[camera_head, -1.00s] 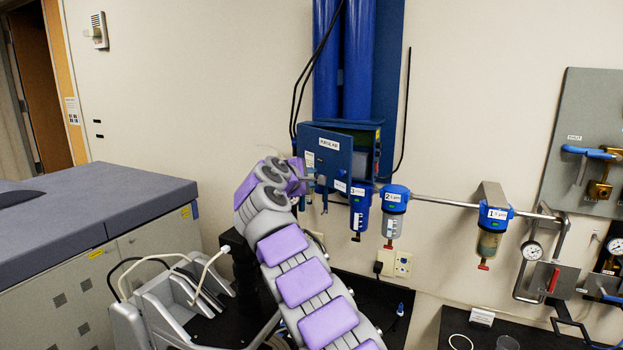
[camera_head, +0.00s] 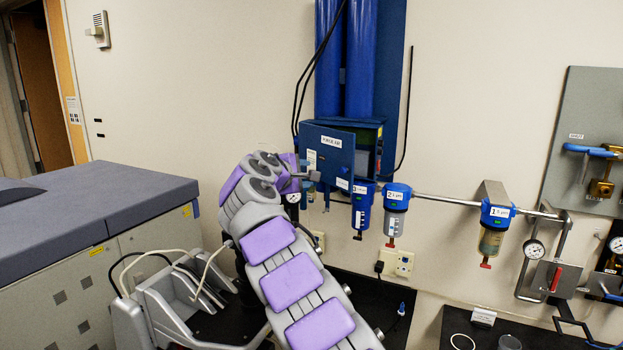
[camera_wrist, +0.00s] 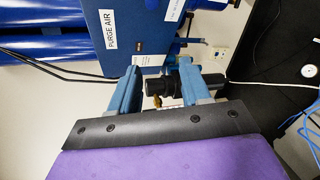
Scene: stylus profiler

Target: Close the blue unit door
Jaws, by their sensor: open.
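The blue unit door (camera_head: 328,150), labelled "PURGE AIR", stands swung out from the blue unit (camera_head: 366,133) on the wall. The unit's inside shows to the right of the door. In the wrist view the door (camera_wrist: 145,28) fills the top middle, its label sideways. My gripper (camera_wrist: 160,92) is open, its two blue fingers just below the door in that picture. A black cylinder with a brass fitting (camera_wrist: 160,90) shows between the fingers. In the head view my gripper (camera_head: 311,178) is at the door's lower left; whether it touches the door I cannot tell.
Blue filter bowls (camera_head: 396,197) hang on a pipe right of the unit. Black cables run down the wall beside the blue cylinders (camera_head: 343,65). A grey-topped cabinet (camera_head: 95,205) stands at left, and a black table (camera_head: 375,300) is below.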

